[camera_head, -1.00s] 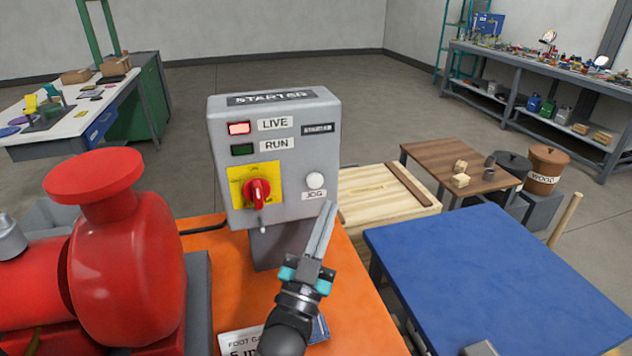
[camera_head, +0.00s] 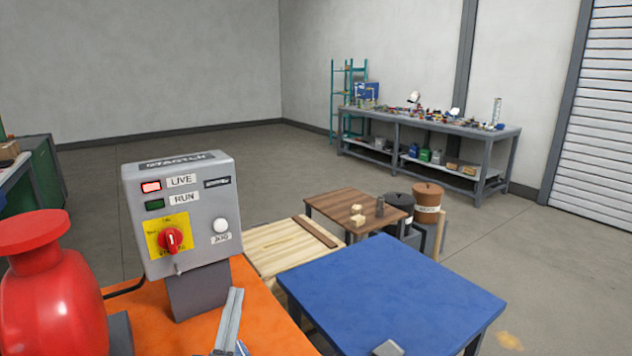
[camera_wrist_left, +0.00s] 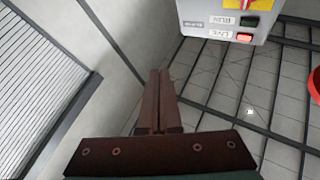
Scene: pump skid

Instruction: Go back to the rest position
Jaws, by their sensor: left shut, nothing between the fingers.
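My left gripper (camera_head: 235,298) shows at the bottom of the head view, in front of and below the grey starter box. Its two long fingers are together with nothing between them. In the left wrist view the closed fingers (camera_wrist_left: 158,80) point up the picture, apart from the box. The starter box (camera_head: 190,215) stands on a grey post on the orange base (camera_head: 262,325). It has a lit red LIVE lamp, a dark green RUN lamp, a red knob on a yellow plate and a white JOG button.
A red pump (camera_head: 50,290) stands at the left. A blue table (camera_head: 390,290) is close at the right, with a wooden pallet (camera_head: 285,250) and a brown table (camera_head: 345,195) behind it. A grey workbench (camera_head: 470,140) stands far back. Open floor lies at the right.

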